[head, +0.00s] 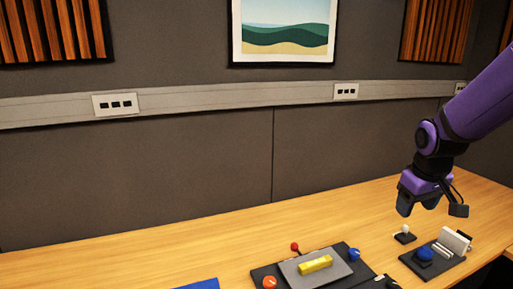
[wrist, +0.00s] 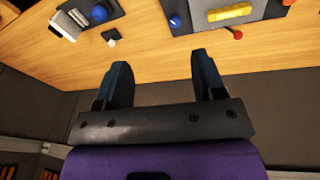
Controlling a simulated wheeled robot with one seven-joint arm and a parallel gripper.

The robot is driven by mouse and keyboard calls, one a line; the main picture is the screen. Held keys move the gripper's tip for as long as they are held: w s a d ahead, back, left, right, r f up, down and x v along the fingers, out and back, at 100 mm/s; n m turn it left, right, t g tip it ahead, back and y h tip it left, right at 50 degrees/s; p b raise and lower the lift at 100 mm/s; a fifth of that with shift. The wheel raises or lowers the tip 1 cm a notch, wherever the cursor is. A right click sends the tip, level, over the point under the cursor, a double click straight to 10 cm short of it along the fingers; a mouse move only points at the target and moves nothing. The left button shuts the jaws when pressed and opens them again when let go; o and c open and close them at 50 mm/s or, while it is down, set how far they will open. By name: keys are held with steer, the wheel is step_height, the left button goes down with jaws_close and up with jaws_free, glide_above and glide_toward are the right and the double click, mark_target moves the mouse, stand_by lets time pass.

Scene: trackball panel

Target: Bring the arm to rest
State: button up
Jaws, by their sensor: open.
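My gripper (head: 422,203) hangs at the end of my purple arm on the right of the head view, above the back of the wooden table (head: 200,242). In the wrist view my gripper (wrist: 160,75) shows two dark fingers spread apart with nothing between them. A white-topped trackball or knob (head: 404,234) on a small dark base stands on the table below my gripper. A blue ball (head: 425,254) sits on a dark panel to its right, beside a white upright block (head: 454,240).
A dark panel holds a grey plate (head: 297,271) with a yellow bar (head: 315,264), a red-knobbed lever (head: 295,247), an orange knob (head: 269,282) and a blue knob (head: 354,254). A blue flat item (head: 203,285) lies at the front edge. A grey wall (head: 180,180) stands behind the table.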

steer(key=s+a+r+t, duration=0.1)
steer(key=s+a+r, duration=0.1)
steer(key=s+r, duration=0.2)
steer(key=s+a+r+m+t, duration=0.1)
steer(key=s+r, duration=0.3)
steer(key=s, duration=0.5)
steer(key=s+a+r+m+t+y, duration=0.1)
steer(key=s+a+r, duration=0.2)
steer(key=s+r, duration=0.2)
steer(key=shift+s+a, duration=0.4)
steer(key=shift+s, duration=0.6)
